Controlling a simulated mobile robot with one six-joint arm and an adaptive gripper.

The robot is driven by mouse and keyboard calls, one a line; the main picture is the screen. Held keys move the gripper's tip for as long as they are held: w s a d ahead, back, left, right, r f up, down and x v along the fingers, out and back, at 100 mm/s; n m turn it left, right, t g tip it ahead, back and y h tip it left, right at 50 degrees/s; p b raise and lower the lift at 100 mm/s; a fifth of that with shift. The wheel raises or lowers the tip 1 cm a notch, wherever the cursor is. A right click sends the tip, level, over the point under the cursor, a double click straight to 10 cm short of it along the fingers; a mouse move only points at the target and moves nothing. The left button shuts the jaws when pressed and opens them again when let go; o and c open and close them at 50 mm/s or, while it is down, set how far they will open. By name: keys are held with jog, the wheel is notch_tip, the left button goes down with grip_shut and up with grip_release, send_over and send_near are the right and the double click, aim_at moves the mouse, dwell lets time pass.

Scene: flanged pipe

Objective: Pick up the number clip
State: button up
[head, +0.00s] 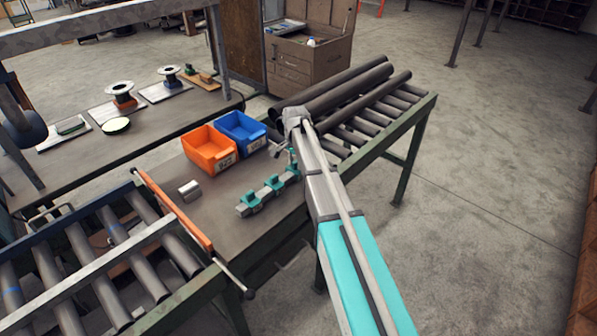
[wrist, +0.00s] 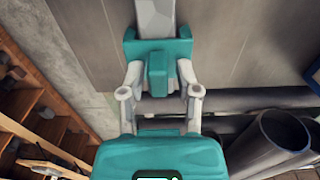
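A grey rail (head: 262,196) with several teal clips lies on the bench in the head view. I take the teal clip (head: 292,168) at its far right end for the number clip; no number is readable. In the wrist view a teal clip (wrist: 158,72) sits on the grey rail (wrist: 155,17), in line with my gripper. My gripper (head: 286,150) is at the rail's far right end, partly hidden by my arm. In the wrist view its fingers (wrist: 160,78) stand apart on either side of the clip's raised block, with gaps visible. I cannot tell how deep they reach.
An orange bin (head: 209,148) and a blue bin (head: 241,132) stand behind the rail. A small metal cylinder (head: 189,190) lies to the left. Dark pipes (head: 345,92) rest on rollers to the right; a pipe's open end (wrist: 285,132) shows close in the wrist view.

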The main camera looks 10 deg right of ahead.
aim_at(296, 161)
grip_shut()
jog(key=shift+r, duration=0.15)
notch_tip(296, 161, up, 3)
jog(key=p, duration=0.3)
jog(key=s+r+p, duration=0.9)
jog(key=s+p, duration=0.1)
jog(key=s, duration=0.4)
jog(key=shift+r, duration=0.35)
jog(key=shift+d, duration=0.1)
